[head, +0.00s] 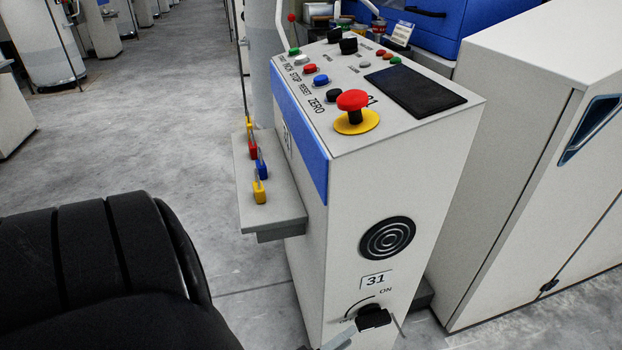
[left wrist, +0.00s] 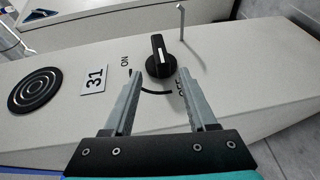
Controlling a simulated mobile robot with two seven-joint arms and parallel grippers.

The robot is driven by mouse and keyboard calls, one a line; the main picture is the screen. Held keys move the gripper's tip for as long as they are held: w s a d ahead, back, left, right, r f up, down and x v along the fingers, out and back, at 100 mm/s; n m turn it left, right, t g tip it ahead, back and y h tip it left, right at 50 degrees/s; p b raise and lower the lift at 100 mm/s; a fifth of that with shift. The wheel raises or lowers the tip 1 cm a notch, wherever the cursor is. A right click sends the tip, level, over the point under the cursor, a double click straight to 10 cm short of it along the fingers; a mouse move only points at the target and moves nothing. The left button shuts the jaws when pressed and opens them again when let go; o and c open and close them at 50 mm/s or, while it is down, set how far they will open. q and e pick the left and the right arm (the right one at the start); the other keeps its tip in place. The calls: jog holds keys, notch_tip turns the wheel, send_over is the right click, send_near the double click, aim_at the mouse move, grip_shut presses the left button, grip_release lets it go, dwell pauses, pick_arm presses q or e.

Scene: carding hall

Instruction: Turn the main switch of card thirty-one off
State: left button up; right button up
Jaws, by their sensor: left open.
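The main switch is a black rotary knob (head: 373,316) low on the front of the cabinet (head: 340,240) marked 31. In the left wrist view the knob (left wrist: 161,57) has a raised grip bar with a white line, running roughly up and down the picture. The ON label is to its left and the OFF label, partly covered by a finger, is below right, with an arc between. My left gripper (left wrist: 158,74) is open; its fingertips are either side of the knob's lower edge, contact unclear. In the head view only a grey finger shows at the bottom edge. My right gripper is not seen.
The cabinet top has a red emergency button (head: 353,101) and several coloured buttons. A thin metal pin (left wrist: 182,21) sticks out near the knob. A large pale cabinet (head: 540,130) stands right.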

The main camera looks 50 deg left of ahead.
pick_arm(q)
jog(key=s+r+p, duration=0.1)
jog(key=s, duration=0.8)
jog(key=shift+s, duration=0.2)
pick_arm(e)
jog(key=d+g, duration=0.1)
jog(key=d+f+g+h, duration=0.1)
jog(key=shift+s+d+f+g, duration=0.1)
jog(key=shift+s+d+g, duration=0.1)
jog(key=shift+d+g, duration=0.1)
